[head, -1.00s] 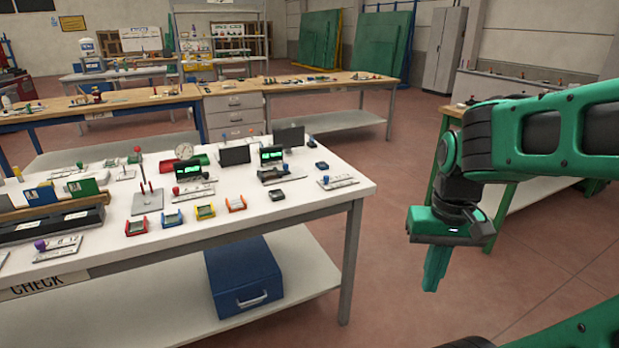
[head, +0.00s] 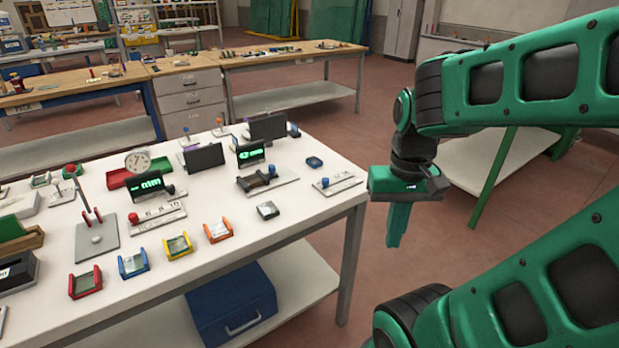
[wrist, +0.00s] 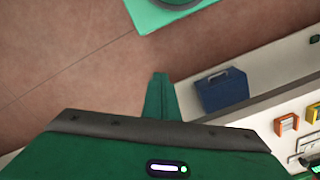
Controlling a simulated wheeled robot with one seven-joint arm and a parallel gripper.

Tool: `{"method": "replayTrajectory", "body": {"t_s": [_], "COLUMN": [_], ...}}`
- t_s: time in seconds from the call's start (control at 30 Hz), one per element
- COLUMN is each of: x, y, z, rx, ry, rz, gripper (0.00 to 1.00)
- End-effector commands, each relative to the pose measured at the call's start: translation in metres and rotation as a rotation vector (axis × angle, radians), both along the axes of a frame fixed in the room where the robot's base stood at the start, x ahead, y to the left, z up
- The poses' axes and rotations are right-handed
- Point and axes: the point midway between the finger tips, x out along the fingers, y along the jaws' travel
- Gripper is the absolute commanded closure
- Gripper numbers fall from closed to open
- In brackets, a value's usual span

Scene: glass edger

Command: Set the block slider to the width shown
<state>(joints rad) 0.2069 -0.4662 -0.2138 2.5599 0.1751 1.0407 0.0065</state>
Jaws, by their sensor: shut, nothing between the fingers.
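A dark block (head: 258,180) sits on a pale slide plate near the back right of the white table, and is likely the block slider. Behind it a small display (head: 251,153) shows green text that looks like "42 mm". A scale slider (head: 157,217) with a red knob lies to the left, and another scale slider (head: 337,184) with a blue knob lies near the table's right edge. My gripper (head: 396,238) is shut and empty, pointing down beyond the right edge of the table. Its fingers (wrist: 156,97) also show in the wrist view.
A second display (head: 150,187), its text partly unreadable, stands at left. Colored frames (head: 218,230), a clock (head: 138,161) and dark screens (head: 203,157) crowd the white table (head: 300,228). A blue box (head: 230,308) sits on its lower shelf. Floor is open to the right.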

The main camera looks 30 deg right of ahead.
Motion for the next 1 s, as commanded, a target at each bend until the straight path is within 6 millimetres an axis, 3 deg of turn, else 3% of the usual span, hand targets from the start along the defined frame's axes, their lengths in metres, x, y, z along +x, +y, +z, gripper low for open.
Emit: {"method": "replayTrajectory", "body": {"t_s": [0.47, 0.67, 0.87, 1.0], "x": [-0.007, 0.034, 0.098, 0.144], "y": [-0.002, -0.014, -0.015, -0.002], "z": [0.006, 0.010, 0.016, 0.020], "rx": [-0.020, -0.145, -0.316, -0.394], "ry": [-0.009, -0.007, -0.106, -0.237], "rz": [-0.041, -0.298, -0.675, -0.922], "gripper": [1.00, 1.00, 1.00, 1.00]}}
